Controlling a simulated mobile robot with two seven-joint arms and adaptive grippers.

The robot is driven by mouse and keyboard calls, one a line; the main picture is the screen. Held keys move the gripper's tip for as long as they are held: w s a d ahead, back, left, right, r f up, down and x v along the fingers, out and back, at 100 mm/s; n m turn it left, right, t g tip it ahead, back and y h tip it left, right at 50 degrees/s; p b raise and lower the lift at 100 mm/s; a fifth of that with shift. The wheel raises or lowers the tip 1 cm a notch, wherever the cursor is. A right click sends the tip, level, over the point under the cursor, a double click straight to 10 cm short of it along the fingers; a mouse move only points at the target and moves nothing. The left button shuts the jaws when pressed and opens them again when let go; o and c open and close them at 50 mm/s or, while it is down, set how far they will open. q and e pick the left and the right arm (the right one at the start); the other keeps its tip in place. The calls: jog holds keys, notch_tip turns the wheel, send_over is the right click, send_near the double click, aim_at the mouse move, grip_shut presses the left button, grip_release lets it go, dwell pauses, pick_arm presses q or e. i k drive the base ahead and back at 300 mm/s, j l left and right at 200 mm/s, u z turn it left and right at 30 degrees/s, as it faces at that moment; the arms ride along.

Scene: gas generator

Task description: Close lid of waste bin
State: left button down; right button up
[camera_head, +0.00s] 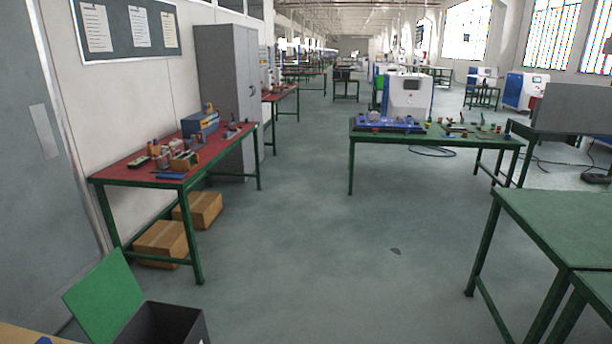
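The waste bin (178,322) is a dark grey box at the bottom left of the head view, cut off by the lower edge. Its green lid (104,296) is open, tilted up and leaning out to the left of the bin. The inside of the bin shows only in part. Neither of my grippers is in the head view.
A red-topped table (130,172) with tools stands behind the bin, with cardboard boxes (160,243) under it. A green table (560,222) is at the right, and another green table (440,139) stands farther back. The middle floor is clear.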

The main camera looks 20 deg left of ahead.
aim_at(101, 301)
jog(key=i+u, duration=0.4)
jog(key=i, duration=0.35)
jog(key=i+l+u, duration=0.2)
jog(key=i+u, duration=0.15)
jog(key=i, duration=0.35)
